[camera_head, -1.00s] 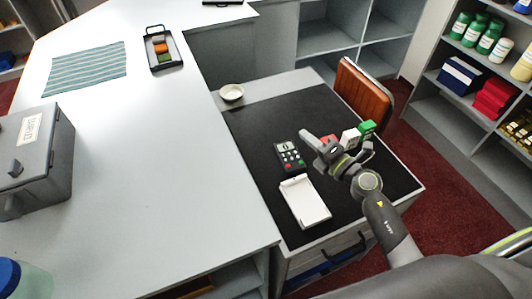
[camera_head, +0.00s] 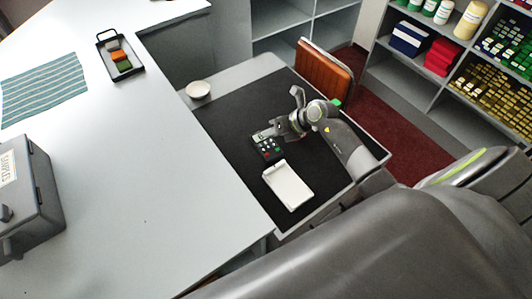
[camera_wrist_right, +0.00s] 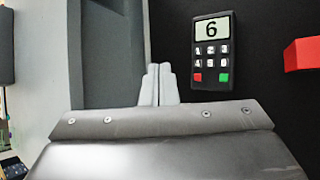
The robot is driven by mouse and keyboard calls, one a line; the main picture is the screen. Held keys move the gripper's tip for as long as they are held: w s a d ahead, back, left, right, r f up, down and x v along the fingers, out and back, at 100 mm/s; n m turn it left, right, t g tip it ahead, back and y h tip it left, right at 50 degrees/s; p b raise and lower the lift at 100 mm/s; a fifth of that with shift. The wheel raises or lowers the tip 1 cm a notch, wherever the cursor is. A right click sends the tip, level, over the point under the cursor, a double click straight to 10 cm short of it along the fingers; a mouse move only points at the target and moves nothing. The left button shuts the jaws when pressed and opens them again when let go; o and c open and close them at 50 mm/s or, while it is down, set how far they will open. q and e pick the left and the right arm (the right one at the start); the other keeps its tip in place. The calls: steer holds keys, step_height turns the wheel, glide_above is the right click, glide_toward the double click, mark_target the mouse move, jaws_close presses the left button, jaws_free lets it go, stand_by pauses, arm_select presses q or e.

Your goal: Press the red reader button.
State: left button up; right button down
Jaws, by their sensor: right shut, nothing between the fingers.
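The dark card reader (camera_head: 267,147) lies on the black mat of the lower counter, with a small display and a keypad. In the right wrist view the reader (camera_wrist_right: 212,56) shows a 6, with the red button (camera_wrist_right: 197,77) at its lower left and a green button (camera_wrist_right: 223,78) beside it. My right gripper (camera_head: 277,131) is shut and empty, close to the reader's display end. In the wrist view its fingertips (camera_wrist_right: 158,83) appear left of the reader, apart from the red button in the picture. My left gripper is not in view.
A white pad (camera_head: 289,186) lies just in front of the reader. A red block (camera_wrist_right: 303,54) sits right of the reader in the wrist view. A green block (camera_head: 336,103) shows behind my arm.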

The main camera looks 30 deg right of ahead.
steer(key=b, duration=0.7)
glide_above(270, 157)
step_height(270, 157, down, 8)
steer(key=shift+w+r, duration=0.1)
steer(key=shift+r, duration=0.15)
steer(key=shift+f+b, duration=0.3)
steer(key=shift+f, duration=0.35)
stand_by(1.1)
steer(key=shift+f, duration=0.4)
steer(key=shift+f+b, duration=0.4)
steer(key=shift+b, duration=0.15)
steer(key=shift+r, duration=0.15)
stand_by(0.4)
steer(key=shift+r+p, duration=0.7)
steer(key=shift+p, duration=0.1)
